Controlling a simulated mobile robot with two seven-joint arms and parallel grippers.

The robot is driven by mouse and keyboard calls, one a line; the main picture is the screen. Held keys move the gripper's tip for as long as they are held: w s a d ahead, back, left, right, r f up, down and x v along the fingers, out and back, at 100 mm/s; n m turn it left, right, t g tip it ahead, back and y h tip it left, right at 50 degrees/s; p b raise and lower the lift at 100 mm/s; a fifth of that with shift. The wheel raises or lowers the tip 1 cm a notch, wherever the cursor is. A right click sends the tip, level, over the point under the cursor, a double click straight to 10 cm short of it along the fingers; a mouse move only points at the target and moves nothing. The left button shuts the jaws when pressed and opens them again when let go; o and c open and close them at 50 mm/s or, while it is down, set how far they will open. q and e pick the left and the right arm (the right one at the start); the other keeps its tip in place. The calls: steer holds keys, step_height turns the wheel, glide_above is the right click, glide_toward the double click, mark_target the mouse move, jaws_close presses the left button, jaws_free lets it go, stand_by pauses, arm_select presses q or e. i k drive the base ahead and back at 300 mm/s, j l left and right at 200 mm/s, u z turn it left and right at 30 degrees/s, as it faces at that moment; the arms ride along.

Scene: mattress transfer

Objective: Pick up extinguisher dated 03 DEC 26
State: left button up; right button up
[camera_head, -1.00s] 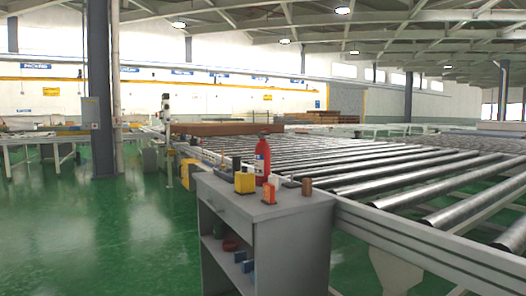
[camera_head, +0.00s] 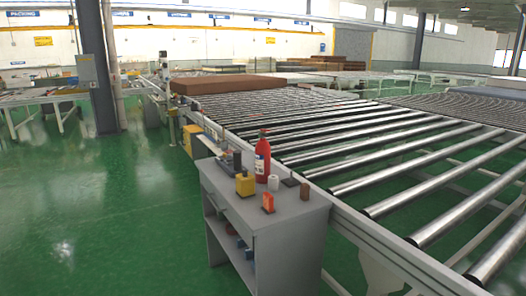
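One red fire extinguisher (camera_head: 263,157) stands upright on top of a grey cabinet (camera_head: 290,220) near the middle of the view. It has a pale label on its side, too small to read, so I cannot tell its date. Neither of my grippers shows in the view.
On the cabinet top around the extinguisher are a yellow object (camera_head: 245,184), an orange-red object (camera_head: 268,202), a white roll (camera_head: 273,182) and a brown cylinder (camera_head: 304,191). A roller conveyor (camera_head: 400,170) runs behind and to the right. Green floor (camera_head: 110,220) is clear at left.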

mark_target(262, 149)
steer(key=i+j, duration=0.2)
steer(key=i, duration=0.15)
steer(key=i+j, duration=0.2)
steer(key=i, duration=0.2)
steer(key=i+j+z, duration=0.3)
steer(key=i+j, duration=0.2)
steer(key=i, duration=0.2)
